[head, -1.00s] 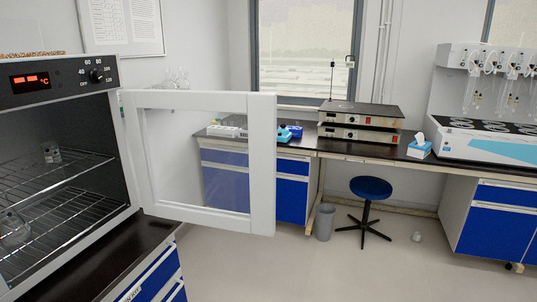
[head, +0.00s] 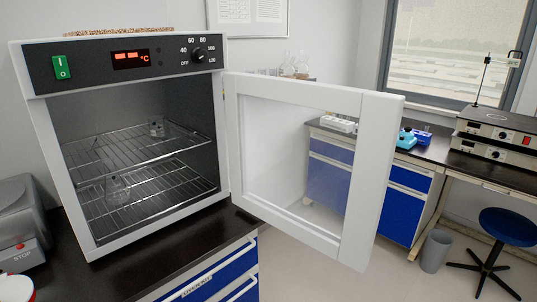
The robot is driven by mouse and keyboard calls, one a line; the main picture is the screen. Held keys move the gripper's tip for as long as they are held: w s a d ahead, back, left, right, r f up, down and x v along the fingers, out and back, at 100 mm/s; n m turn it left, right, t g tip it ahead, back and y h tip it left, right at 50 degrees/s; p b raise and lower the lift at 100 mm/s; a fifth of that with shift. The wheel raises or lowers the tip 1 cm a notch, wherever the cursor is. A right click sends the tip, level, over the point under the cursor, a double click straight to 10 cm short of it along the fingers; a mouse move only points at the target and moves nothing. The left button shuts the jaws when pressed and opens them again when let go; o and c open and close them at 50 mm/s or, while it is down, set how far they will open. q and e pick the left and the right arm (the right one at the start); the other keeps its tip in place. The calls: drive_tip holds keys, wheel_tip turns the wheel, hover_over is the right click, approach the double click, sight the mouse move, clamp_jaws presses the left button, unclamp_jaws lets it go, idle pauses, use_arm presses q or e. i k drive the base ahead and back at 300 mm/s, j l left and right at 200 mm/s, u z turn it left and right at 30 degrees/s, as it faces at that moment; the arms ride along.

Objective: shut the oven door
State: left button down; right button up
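The oven (head: 125,65) stands on a dark bench at the left in the head view, with a lit red display, a green switch and a dial. Its door (head: 372,185) is hinged on the right side of the opening and stands wide open, reaching out to the right past the bench. The door is a white frame with a clear window. Inside the oven are two wire racks (head: 150,205) with some glassware on them. Neither of my grippers is in view.
The dark bench (head: 165,260) with blue drawers runs under the oven. A grey device (head: 20,225) sits left of the oven. Behind the door are a second bench, a blue stool (head: 507,226) and a grey bin (head: 436,250). Open floor lies right of the drawers.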

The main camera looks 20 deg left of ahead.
sight(312, 161)
drive_tip(key=i+l+u, duration=0.2)
drive_tip(key=u, duration=0.15)
drive_tip(key=i+l+u, duration=0.5)
drive_tip(key=l+u, duration=0.25)
drive_tip(key=i+l+u, duration=0.15)
drive_tip(key=l+u, duration=0.2)
drive_tip(key=i+l+u, duration=0.1)
drive_tip(key=l+u, duration=0.25)
drive_tip(key=i+l+u, duration=0.1)
drive_tip(key=l+u, duration=0.6)
drive_tip(key=l, duration=0.25)
drive_tip(key=k+l+u, duration=0.2)
drive_tip(key=l, duration=0.1)
